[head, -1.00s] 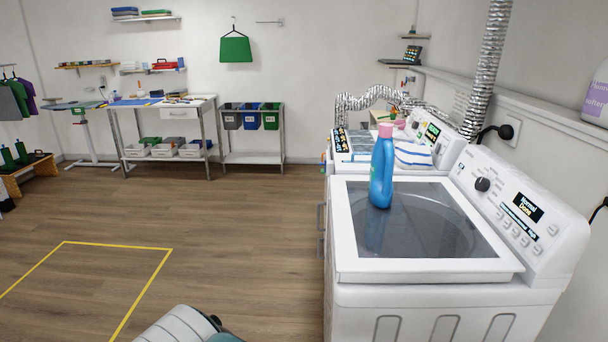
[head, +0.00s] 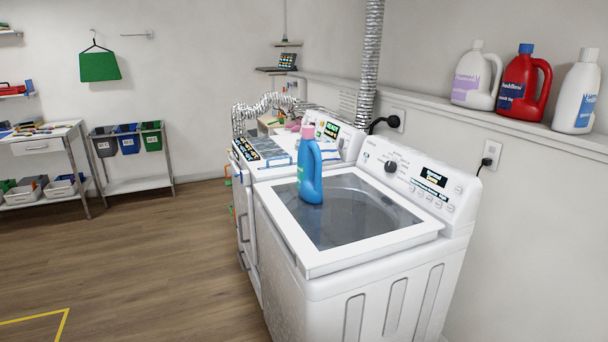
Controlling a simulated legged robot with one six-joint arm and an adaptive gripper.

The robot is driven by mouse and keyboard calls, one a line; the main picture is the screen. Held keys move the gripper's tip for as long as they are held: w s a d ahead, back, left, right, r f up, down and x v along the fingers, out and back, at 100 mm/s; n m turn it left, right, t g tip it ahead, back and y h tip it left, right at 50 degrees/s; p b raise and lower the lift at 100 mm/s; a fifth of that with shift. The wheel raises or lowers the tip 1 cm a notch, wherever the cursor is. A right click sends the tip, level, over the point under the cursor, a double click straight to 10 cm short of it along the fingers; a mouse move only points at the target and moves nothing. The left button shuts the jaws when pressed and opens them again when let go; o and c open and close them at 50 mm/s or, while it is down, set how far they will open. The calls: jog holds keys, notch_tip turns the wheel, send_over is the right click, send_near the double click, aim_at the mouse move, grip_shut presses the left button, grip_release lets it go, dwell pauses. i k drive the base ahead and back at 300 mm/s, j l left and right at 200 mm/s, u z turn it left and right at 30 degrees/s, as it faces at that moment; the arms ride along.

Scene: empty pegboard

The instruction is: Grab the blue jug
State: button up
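The blue jug (head: 311,172) is a bottle with a pink cap and a handle on its right side. It stands upright on the dark glass lid of the near white washing machine (head: 318,264), toward the lid's back left. Nothing touches or covers it. My gripper is not in view.
A second white machine (head: 262,172) with folded cloth on top stands behind the near one. A wall ledge (head: 520,122) at right holds white jugs (head: 477,76) and a red jug (head: 524,84). A workbench (head: 48,140) and bins stand at left. Wooden floor (head: 160,260) is open at left.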

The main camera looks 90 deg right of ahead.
aim_at(310, 186)
jog(key=i+z, duration=0.25)
jog(key=z, duration=0.15)
jog(key=i+z, duration=0.25)
jog(key=z, duration=0.15)
jog(key=i+z, duration=0.35)
jog(key=i+l+z, duration=0.15)
jog(key=i+z, duration=0.2)
jog(key=i+l+z, duration=0.1)
jog(key=i+z, duration=1.05)
jog(key=i+j+z, duration=0.3)
jog(key=i+z, duration=0.15)
jog(key=i, duration=0.1)
